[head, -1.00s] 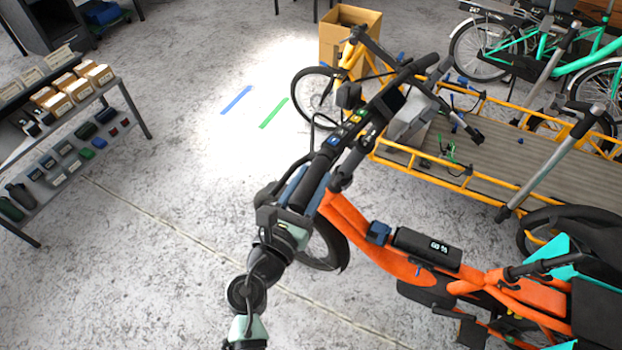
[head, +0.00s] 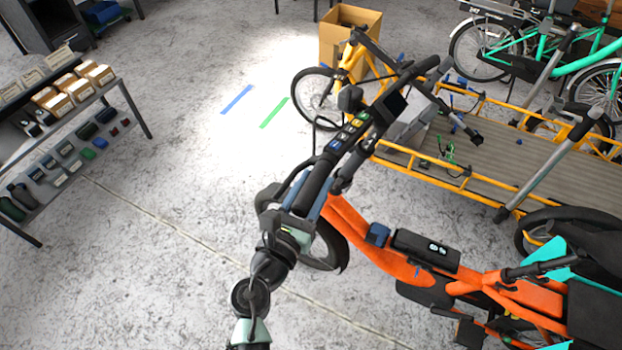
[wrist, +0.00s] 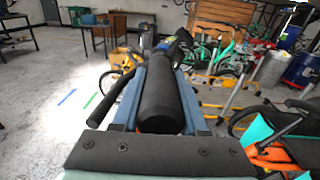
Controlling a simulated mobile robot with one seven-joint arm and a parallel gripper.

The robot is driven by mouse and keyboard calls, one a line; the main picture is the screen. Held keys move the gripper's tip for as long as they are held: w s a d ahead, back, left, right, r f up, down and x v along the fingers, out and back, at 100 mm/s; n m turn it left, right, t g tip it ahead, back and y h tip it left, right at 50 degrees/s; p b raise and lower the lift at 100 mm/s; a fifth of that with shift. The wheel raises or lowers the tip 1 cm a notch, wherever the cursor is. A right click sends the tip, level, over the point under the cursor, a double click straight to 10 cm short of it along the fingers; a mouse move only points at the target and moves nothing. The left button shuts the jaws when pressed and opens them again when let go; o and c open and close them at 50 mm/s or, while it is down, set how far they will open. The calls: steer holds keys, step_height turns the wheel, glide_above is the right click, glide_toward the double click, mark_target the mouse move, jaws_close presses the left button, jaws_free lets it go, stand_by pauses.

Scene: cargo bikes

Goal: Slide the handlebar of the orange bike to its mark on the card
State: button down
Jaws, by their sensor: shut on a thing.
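The orange bike (head: 395,258) stands at the right centre in the head view, its front toward my arm. Its black handlebar (head: 345,138) runs diagonally from lower left to upper right, with buttons and a small display. My gripper (head: 304,190) is shut on the near handlebar grip (head: 318,178). In the wrist view, the black grip (wrist: 160,100) lies lengthwise between my two blue-grey fingers, pointing away. I cannot make out a card with a mark in either view.
A yellow cargo bike (head: 470,186) with a long flat bed stands close behind the handlebar. A shelf rack (head: 75,150) with small boxes is at the left. Blue tape (head: 237,99) and green tape (head: 273,112) lie on the floor. The floor left of my arm is clear.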

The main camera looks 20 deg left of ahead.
mark_target(301, 210)
steer(key=shift+w+d+r, duration=0.15)
steer(key=shift+d+r, duration=0.05)
steer(key=shift+r, duration=0.9)
steer(key=shift+c, duration=2.2)
jaws_free()
steer(key=shift+d, duration=0.15)
steer(key=shift+f, duration=0.1)
steer(key=shift+s+f, duration=0.15)
steer(key=shift+s, duration=0.1)
steer(key=shift+s, duration=0.3)
steer(key=s+b, duration=0.2)
steer(key=s, duration=0.9)
steer(key=shift+b, duration=0.4)
steer(key=shift+s, duration=0.6)
